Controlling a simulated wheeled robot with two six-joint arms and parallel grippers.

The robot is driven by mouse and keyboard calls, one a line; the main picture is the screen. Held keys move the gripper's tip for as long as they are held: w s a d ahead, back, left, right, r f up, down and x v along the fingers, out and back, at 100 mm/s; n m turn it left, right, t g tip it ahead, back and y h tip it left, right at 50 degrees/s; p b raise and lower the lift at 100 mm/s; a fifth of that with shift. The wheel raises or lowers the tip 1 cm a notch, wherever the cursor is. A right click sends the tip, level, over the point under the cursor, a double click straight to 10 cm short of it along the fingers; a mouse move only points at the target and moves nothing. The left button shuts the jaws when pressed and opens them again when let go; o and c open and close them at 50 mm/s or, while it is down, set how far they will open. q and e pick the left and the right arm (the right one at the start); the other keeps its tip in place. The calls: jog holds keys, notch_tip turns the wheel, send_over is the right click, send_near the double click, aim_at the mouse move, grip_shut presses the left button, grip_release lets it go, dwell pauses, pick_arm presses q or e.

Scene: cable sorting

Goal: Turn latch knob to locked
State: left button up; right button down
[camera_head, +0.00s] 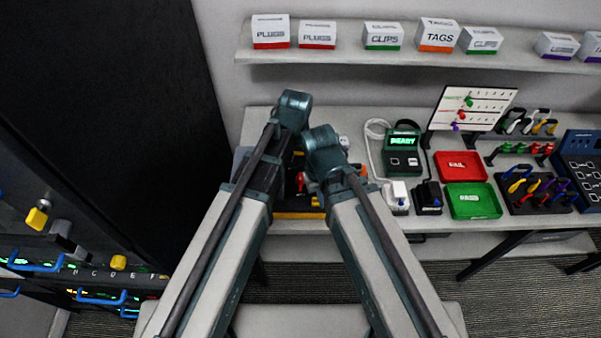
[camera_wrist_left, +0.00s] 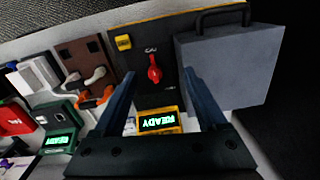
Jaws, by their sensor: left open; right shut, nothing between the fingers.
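A red knob (camera_wrist_left: 154,70) sits on a dark panel (camera_wrist_left: 141,46), with a small white label above it too blurred to read. It also shows in the head view (camera_head: 300,180), partly framed by my arms. In the left wrist view the knob stands between the fingers of my open left gripper (camera_wrist_left: 160,80), which look apart from it; I cannot tell the depth gap. The knob's long side is about upright in that view. My right gripper is shut and empty; in the head view its fingers are largely hidden by my right arm (camera_head: 322,150).
A yellow-framed READY display (camera_wrist_left: 158,121) is below the knob. A grey case (camera_wrist_left: 228,70) with a handle stands beside the panel. A brown board with orange and white plugs (camera_wrist_left: 88,62) lies on the other side. Red (camera_head: 461,167) and green (camera_head: 473,201) trays are farther right.

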pick_arm(q)
jog(key=r+n, duration=0.1)
send_over(300, 176)
jog(key=shift+p, duration=0.3)
jog(key=shift+f, duration=0.1)
notch_tip(300, 176, down, 14)
jog(key=b, duration=1.4)
jog(key=shift+r, duration=0.2)
grip_shut()
